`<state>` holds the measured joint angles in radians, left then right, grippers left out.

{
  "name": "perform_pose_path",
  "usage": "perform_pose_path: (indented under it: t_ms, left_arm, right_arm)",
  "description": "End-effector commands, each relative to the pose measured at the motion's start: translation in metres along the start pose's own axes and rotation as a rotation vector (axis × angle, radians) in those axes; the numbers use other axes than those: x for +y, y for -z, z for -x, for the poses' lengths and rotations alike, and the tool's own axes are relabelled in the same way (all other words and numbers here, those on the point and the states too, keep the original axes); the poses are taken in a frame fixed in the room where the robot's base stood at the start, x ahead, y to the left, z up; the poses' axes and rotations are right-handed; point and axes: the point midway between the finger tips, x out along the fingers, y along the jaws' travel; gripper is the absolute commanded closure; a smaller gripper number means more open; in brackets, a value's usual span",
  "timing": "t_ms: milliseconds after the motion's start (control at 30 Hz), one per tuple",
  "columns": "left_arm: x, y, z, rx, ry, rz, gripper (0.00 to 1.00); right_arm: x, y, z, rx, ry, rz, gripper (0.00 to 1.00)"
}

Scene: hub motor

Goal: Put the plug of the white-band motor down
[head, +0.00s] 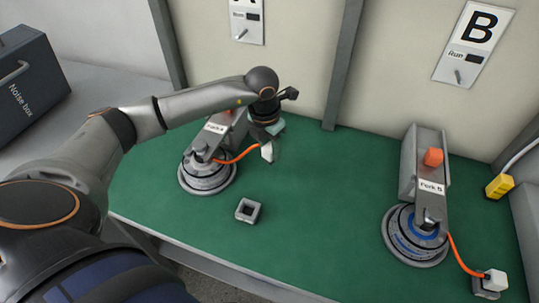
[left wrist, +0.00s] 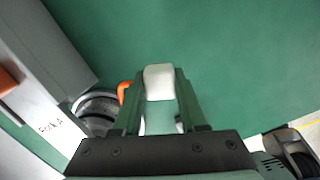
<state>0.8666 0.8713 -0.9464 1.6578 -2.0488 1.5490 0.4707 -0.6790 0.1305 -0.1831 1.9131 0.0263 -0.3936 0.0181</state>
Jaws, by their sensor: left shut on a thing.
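The white-band motor (head: 207,176) sits at the left of the green mat, under the fork labelled A (head: 215,128). An orange cable (head: 238,156) runs from it to a white plug (head: 267,152). My left gripper (head: 270,140) is shut on this plug and holds it over the mat. In the left wrist view the white plug (left wrist: 158,82) sits between the two fingertips, with the orange cable (left wrist: 123,92) beside it. My right gripper does not show.
A small grey square holder (head: 248,210) stands empty on the green mat (head: 310,220). At the right are the blue-band motor (head: 415,238), its white plug (head: 495,280) in a grey holder, and a yellow connector (head: 499,186). The middle of the mat is clear.

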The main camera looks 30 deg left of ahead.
Motion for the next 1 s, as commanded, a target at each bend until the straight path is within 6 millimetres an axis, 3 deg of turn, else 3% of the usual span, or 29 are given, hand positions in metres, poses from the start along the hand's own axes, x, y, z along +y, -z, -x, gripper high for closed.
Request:
perform_pose_path:
  t_ms: [167, 400, 767, 800, 1000]
  left_arm:
    - [0.005, -0.003, -0.009, 0.0, 0.0, 0.0, 1.0]
    - [0.006, 0.0, -0.039, 0.002, 0.0, 0.0, 1.0]
    - [0.006, 0.0, -0.045, -0.001, 0.0, 0.0, 1.0]
    - [0.006, 0.0, -0.045, -0.001, 0.0, 0.0, 0.56]
    - [0.006, 0.0, -0.044, 0.0, 0.0, 0.0, 0.34]
  right_arm:
    - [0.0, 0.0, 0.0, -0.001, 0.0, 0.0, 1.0]
    - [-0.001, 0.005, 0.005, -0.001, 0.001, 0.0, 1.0]
    - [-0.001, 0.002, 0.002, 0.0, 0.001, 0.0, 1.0]
    - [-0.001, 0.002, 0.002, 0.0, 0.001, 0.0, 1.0]
    - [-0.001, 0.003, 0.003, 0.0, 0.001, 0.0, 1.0]
